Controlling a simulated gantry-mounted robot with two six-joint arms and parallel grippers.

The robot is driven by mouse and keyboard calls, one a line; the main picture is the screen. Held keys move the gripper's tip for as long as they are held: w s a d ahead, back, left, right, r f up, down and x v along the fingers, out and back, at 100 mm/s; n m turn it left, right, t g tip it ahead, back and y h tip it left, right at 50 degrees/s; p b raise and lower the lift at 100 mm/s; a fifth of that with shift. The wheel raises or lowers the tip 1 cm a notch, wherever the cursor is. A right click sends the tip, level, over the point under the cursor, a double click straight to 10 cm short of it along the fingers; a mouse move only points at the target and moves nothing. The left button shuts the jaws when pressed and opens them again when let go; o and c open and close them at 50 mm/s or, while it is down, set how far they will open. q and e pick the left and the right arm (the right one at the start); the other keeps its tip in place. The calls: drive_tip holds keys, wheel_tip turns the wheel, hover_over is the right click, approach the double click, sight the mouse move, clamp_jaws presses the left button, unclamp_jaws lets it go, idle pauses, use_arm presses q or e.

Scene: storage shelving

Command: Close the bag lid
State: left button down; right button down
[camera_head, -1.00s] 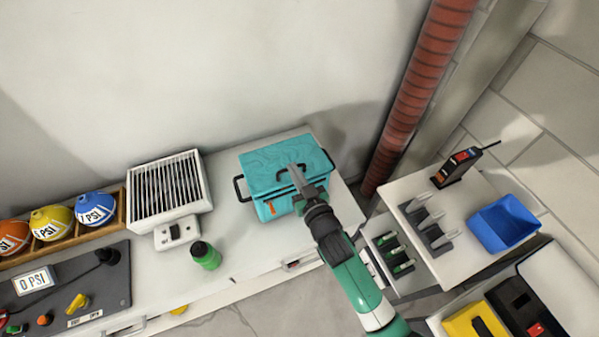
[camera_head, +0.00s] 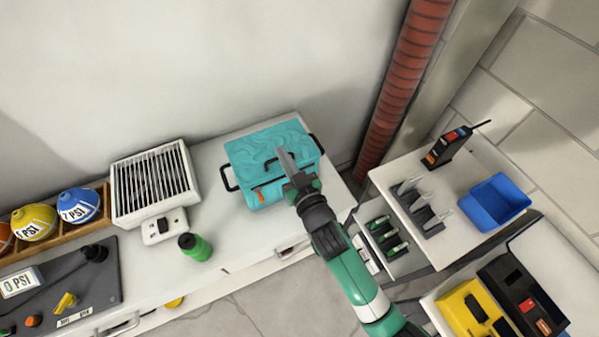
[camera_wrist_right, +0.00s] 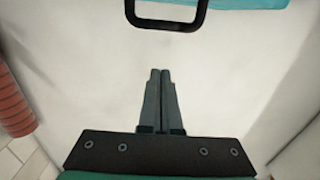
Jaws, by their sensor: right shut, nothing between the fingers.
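The teal bag (camera_head: 258,142) stands on the white counter. Its lid lies over the top and looks flat; whether its front edge is fully seated cannot be told. A black side handle (camera_head: 228,178) shows at the left, and an orange tag (camera_head: 259,195) on the front. My right gripper (camera_head: 282,153) is shut and empty, its fingers overlapping the lid in the head view; contact is unclear. In the right wrist view the shut fingers (camera_wrist_right: 160,72) point toward a black handle (camera_wrist_right: 166,22), apart from it, with a teal edge (camera_wrist_right: 245,3) above. My left gripper is not in view.
A white vent box (camera_head: 155,185) and a green canister (camera_head: 195,246) stand left of the bag on the counter (camera_head: 225,235). A red ribbed pipe (camera_head: 400,90) rises behind at the right. A side table holds a blue bin (camera_head: 495,203) and a black-and-red device (camera_head: 447,149).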

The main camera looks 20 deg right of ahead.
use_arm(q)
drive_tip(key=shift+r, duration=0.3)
use_arm(e)
drive_tip(key=s, duration=1)
drive_tip(key=shift+d+r, duration=0.2)
